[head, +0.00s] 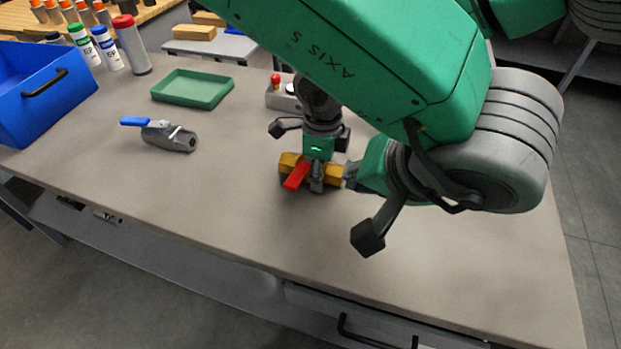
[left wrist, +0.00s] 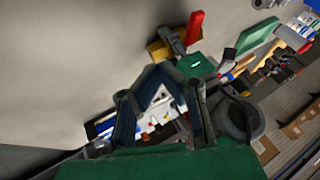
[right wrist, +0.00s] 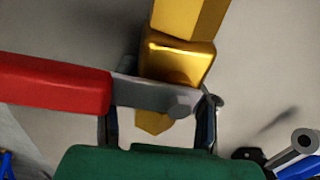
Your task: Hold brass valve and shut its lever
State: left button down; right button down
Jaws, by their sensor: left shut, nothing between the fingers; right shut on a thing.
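The brass valve (head: 290,162) is above the right-middle of the table, with its red lever (head: 296,177) sticking out crosswise to the body. My right gripper (head: 317,183) comes down from above and is shut on the valve. In the right wrist view, the brass body (right wrist: 178,62) runs up from between the fingers and the red lever (right wrist: 50,85) points left. My left gripper (head: 350,174) reaches in from the right side of the valve, shut and empty. In the left wrist view its fingertips (left wrist: 160,73) are close to the valve (left wrist: 158,50); contact is unclear.
A grey valve with a blue handle (head: 172,136) lies on the table (head: 190,210) to the left. A green tray (head: 192,89), a blue bin (head: 30,95), bottles (head: 131,48) and a red-button box (head: 282,97) stand farther back. The table's front left is clear.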

aim_at(303, 168)
pick_arm(q)
jog(key=shift+s+a, duration=0.1)
jog(key=shift+s, duration=0.05)
jog(key=x, duration=0.9)
jog(key=shift+f, duration=0.1)
jog(key=a, duration=0.1)
jog(key=w+a, duration=0.1)
jog(key=a, duration=0.1)
jog(key=shift+w+f, duration=0.3)
jog(key=shift+w, duration=0.05)
jog(key=shift+w+a, duration=0.2)
jog(key=shift+a, duration=0.4)
